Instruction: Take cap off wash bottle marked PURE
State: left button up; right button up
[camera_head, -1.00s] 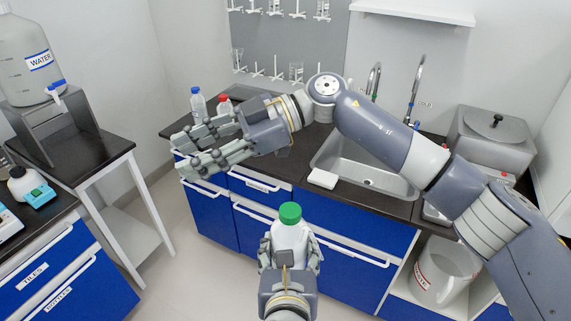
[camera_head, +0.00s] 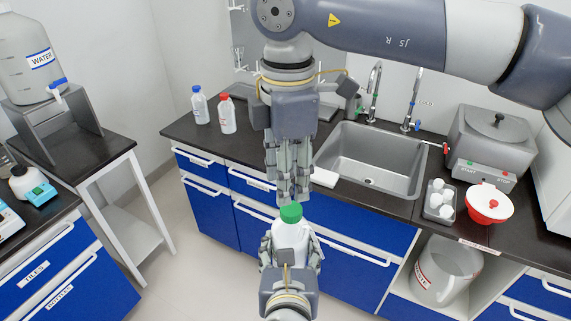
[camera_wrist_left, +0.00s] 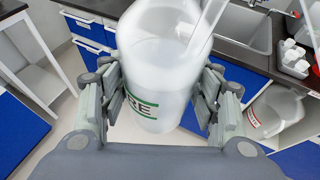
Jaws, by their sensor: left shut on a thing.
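The wash bottle (camera_head: 290,234) is white with a green cap (camera_head: 290,213) on top. My left gripper (camera_head: 290,250) is shut around its body and holds it upright in front of the counter.
A blue-capped bottle (camera_head: 199,105) and a red-capped bottle (camera_head: 227,114) stand on the dark counter at left. Floor in front of the cabinets is free.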

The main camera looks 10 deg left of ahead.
aim_at(286, 208)
jog(key=shift+f, duration=3.1)
grip_shut()
